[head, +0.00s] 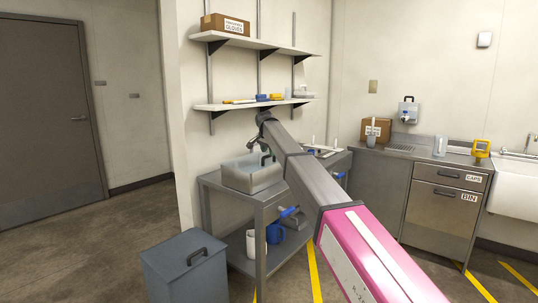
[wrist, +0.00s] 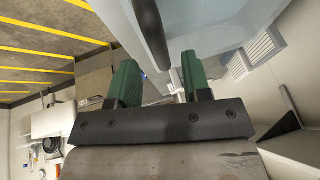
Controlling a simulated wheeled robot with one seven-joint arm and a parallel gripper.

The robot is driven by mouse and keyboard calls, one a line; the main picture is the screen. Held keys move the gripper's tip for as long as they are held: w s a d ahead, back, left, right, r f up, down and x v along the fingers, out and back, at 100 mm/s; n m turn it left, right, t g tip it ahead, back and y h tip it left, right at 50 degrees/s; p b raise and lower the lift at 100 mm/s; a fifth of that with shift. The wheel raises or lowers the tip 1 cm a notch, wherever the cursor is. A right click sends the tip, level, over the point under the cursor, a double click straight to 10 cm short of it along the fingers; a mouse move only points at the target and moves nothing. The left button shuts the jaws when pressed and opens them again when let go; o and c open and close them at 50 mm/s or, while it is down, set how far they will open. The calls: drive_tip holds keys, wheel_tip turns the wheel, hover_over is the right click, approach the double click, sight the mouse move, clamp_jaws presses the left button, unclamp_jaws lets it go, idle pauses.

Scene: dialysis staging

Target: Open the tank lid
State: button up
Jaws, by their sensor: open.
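The tank (head: 245,180) is a pale grey box on the steel side table, with a dark handle (head: 268,158) on its lid. My gripper (head: 256,142) is above and beside the tank at the end of my arm. In the wrist view my gripper (wrist: 158,70) shows two green fingers spread apart with nothing between them. The dark handle bar (wrist: 150,28) and the pale bluish lid (wrist: 215,25) are just beyond the fingertips. The lid looks closed. Whether a finger touches the handle, I cannot tell.
Shelves (head: 258,103) hang on the wall behind the tank. Blue and white jugs (head: 275,234) stand on the table's lower shelf. A grey lidded bin (head: 185,268) stands on the floor in front. A steel counter (head: 425,152) and sink are at right. Floor at left is clear.

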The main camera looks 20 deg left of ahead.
drive_tip(key=shift+x, duration=1.05)
clamp_jaws()
drive_tip(key=shift+a+r, duration=0.1)
drive_tip(key=shift+r, duration=0.05)
